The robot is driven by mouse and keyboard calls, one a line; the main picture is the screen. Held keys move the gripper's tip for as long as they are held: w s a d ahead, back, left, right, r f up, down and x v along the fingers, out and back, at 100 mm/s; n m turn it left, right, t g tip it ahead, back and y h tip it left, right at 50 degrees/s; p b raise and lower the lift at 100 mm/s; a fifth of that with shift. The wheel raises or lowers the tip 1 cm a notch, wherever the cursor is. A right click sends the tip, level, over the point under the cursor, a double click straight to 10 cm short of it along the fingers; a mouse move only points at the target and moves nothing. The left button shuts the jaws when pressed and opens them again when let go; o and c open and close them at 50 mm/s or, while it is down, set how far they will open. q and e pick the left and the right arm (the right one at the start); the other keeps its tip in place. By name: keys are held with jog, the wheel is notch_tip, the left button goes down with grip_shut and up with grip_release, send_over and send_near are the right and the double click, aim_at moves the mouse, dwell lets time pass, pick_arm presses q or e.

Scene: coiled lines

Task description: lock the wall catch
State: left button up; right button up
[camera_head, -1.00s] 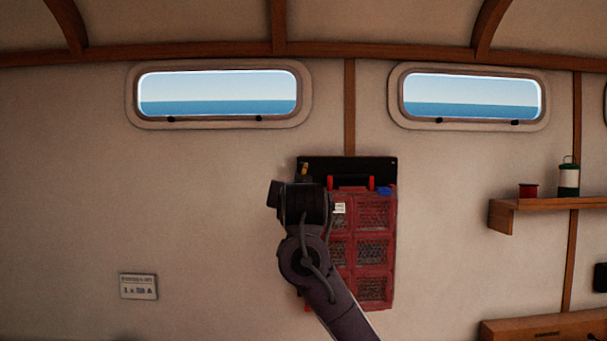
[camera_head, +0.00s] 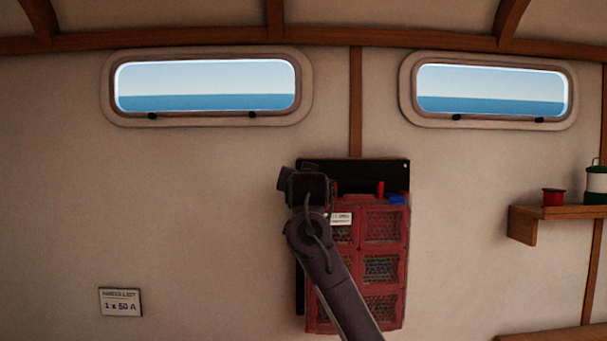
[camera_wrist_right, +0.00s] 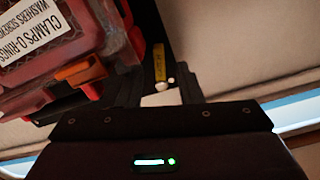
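The wall catch seems to be the small yellow part with a pale knob (camera_wrist_right: 161,65) in the right wrist view, beside the black wall plate (camera_wrist_right: 148,25). In the head view my right arm covers this spot. My right gripper (camera_wrist_right: 160,98) is just short of the yellow part, with a pale piece between its dark front parts; its finger opening is unclear. A red compartment case (camera_head: 384,228) hangs against the black wall plate (camera_head: 350,172). The case also shows in the wrist view (camera_wrist_right: 75,35), with a printed label and an orange latch (camera_wrist_right: 80,70). My left gripper is out of view.
A red hook (camera_head: 381,188) and a blue tab (camera_head: 396,198) sit at the case's top. A wooden shelf (camera_head: 560,213) with a red spool and a jar is at right. A sign (camera_head: 121,302) is at lower left.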

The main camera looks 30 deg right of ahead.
jog(key=shift+w+d, duration=0.2)
jog(key=shift+w, duration=0.2)
jog(key=c, duration=0.6)
grip_shut()
jog(key=n, duration=0.3)
jog(key=shift+s+d+p, duration=0.15)
jog(key=shift+d+p, duration=0.15)
jog(key=shift+p, duration=0.1)
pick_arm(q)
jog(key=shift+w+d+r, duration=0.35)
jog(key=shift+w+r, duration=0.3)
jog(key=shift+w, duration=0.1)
pick_arm(e)
jog(key=o, duration=0.6)
grip_release()
